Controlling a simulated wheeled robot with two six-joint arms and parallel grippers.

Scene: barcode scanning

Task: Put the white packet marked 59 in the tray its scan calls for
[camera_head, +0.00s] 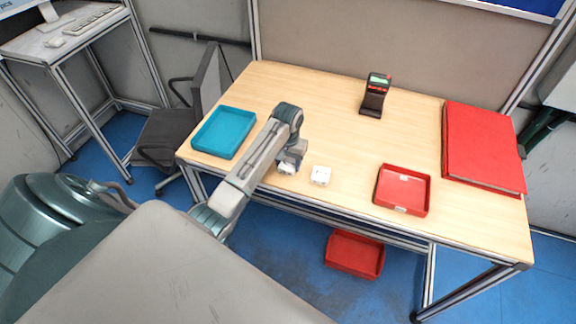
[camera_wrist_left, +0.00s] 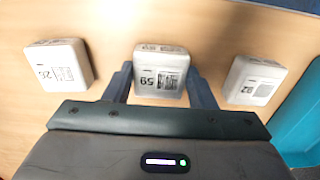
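The white packet marked 59 (camera_wrist_left: 160,73) lies in the middle of the left wrist view, between the two fingers of my left gripper (camera_wrist_left: 160,84). The fingers are spread, one on each side of it; a firm grip is not visible. In the head view my left gripper (camera_head: 290,164) is low over the front of the table and mostly hides this packet. The teal tray (camera_head: 204,149) is at the table's left, and the red tray (camera_head: 425,197) is at the right. The scanner (camera_head: 374,100) stands at the back. My right gripper is out of view.
Another white packet (camera_wrist_left: 58,66), marked 26, lies left of the fingers in the wrist view; it shows in the head view (camera_head: 321,176). A third white packet (camera_wrist_left: 255,82) lies on the right. A red binder (camera_head: 483,147) covers the table's right. The table centre is clear.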

